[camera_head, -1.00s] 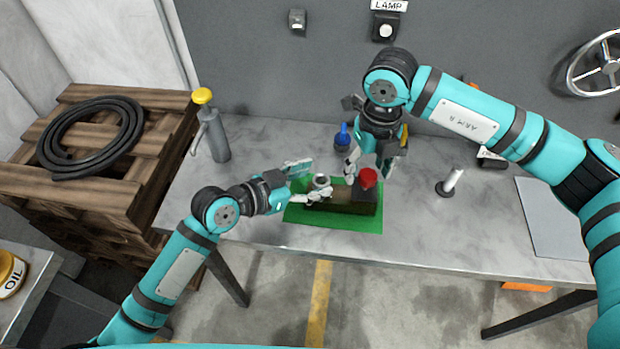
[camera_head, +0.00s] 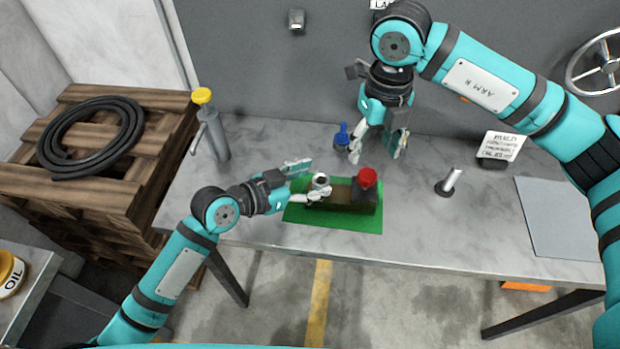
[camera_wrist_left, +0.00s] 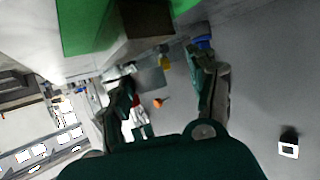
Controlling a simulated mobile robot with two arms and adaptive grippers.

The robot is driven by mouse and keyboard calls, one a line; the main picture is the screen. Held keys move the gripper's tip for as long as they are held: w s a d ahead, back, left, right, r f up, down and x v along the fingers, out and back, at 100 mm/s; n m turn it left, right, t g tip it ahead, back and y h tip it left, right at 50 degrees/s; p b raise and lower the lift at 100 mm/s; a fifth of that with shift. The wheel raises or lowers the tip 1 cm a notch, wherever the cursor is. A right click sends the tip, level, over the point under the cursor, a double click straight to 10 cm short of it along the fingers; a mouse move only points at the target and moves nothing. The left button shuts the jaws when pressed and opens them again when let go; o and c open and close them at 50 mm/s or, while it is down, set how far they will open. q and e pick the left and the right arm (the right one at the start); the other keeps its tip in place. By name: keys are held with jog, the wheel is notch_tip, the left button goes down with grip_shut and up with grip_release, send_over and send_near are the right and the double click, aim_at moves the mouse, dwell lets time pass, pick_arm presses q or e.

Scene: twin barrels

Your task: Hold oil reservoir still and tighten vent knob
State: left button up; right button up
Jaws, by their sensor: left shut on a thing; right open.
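The oil reservoir (camera_head: 335,204) is a dark brown box lying on a green mat (camera_head: 365,224) on the grey bench; its end also shows in the left wrist view (camera_wrist_left: 140,28). The red vent knob (camera_head: 367,177) sits on top at its right end. A silver round fitting (camera_head: 320,180) stands at its left end. My left gripper (camera_head: 311,179) is shut on the oil reservoir at that end, its fingers either side of the fitting; the exact contact is unclear. My right gripper (camera_head: 377,154) is open and empty, above and behind the knob, apart from it.
A blue-topped item (camera_head: 342,137) stands just left of my right gripper. A metal post (camera_head: 450,182) and a sign (camera_head: 500,146) stand to the right.

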pick_arm(q)
jog(key=shift+s+f, duration=0.2)
jog(key=shift+f, duration=0.15)
pick_arm(e)
jog(key=shift+r, duration=0.1)
pick_arm(q)
jog(key=o, duration=1.4)
